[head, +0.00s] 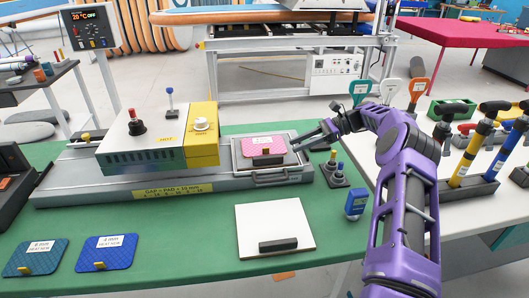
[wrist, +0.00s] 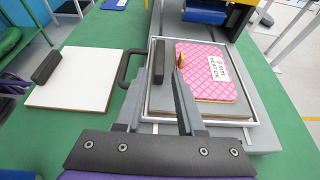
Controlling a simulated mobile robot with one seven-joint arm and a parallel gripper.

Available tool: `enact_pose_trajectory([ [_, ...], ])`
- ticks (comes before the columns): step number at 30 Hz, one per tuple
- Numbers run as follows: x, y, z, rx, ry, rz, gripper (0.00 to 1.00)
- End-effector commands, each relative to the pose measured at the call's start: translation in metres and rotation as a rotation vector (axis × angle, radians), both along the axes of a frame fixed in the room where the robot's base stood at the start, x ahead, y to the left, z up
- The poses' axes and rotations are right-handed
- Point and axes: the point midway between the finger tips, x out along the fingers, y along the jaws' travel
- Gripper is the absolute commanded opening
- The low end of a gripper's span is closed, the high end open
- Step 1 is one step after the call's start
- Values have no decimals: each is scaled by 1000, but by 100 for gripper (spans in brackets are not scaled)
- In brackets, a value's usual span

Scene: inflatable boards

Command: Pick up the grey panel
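The grey panel (wrist: 207,108) lies flat in a metal-framed tray at the end of the press bed. It carries a dark bar handle (wrist: 158,58). A pink quilted pad (wrist: 207,68) with a white label and a yellow tab lies on top of it; the pad also shows in the head view (head: 263,142). My gripper (head: 304,143) reaches in from the right, over the tray's right side. Its two fingers look apart with nothing between them. In the wrist view the fingertips appear near the handle's close end; whether they touch it is unclear.
A white panel (head: 274,228) with a dark handle lies on the green table. Two blue pads (head: 106,252) lie at the front left. The white and yellow press head (head: 160,140) stands left of the tray. Small joysticks (head: 336,171) and a blue device (head: 355,203) sit at right.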

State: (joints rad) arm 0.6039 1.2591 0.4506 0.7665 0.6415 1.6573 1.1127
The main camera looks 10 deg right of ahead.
Motion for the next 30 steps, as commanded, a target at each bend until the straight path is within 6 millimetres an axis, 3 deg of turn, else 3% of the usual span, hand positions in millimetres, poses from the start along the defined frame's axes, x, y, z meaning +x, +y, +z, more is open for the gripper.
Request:
enact_pose_trajectory([
  [6, 0, 37, -14, 2, 1, 3, 38],
  [14, 0, 55, -22, 1, 1, 3, 38],
  [21, 0, 90, -36, 2, 2, 4, 38],
  [30, 0, 101, -42, 0, 0, 0, 38],
])
